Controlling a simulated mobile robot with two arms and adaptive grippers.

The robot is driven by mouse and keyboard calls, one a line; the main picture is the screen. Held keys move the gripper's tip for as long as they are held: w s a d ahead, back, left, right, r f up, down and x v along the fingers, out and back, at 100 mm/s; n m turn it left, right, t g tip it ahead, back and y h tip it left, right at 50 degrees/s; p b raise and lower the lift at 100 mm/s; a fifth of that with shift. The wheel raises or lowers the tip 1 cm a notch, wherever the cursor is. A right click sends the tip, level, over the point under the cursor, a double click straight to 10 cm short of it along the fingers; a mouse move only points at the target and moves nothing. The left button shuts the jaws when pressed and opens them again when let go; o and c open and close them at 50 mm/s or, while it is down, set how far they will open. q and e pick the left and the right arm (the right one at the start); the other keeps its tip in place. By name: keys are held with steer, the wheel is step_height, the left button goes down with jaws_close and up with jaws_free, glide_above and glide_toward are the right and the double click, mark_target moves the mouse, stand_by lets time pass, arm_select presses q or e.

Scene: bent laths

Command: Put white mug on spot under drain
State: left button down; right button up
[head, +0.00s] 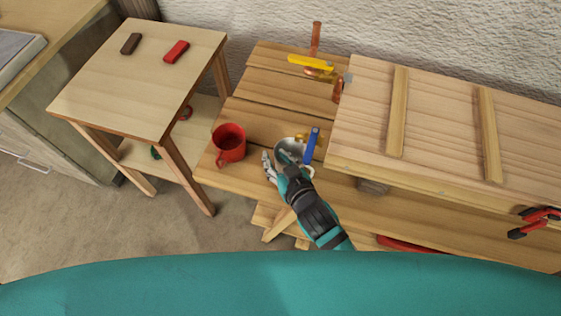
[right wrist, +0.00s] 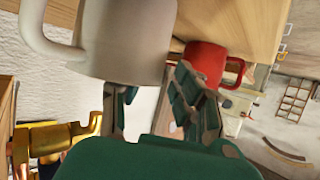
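The white mug (head: 289,151) stands near the front of the slatted wooden bench, close beside a valve with a blue lever (head: 310,145). In the right wrist view the mug (right wrist: 125,45) is large and close, its handle to the left. My right gripper (head: 283,168) is at the mug's near side. In the wrist view its fingers (right wrist: 155,100) are spread apart; one is partly hidden by the mug and the other is by its right edge. I see no clear grip. The spot under the drain cannot be made out. My left gripper is not in view.
A red mug (head: 229,142) stands left of the white mug. Behind are a copper pipe (head: 316,38) and a yellow lever (head: 311,63). A raised wooden panel (head: 440,125) bounds the right. A small table (head: 140,85) at left bears two blocks.

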steer(key=b+v, duration=0.1)
steer(key=v, duration=1.1)
steer(key=shift+r, duration=0.15)
steer(key=shift+a, duration=0.1)
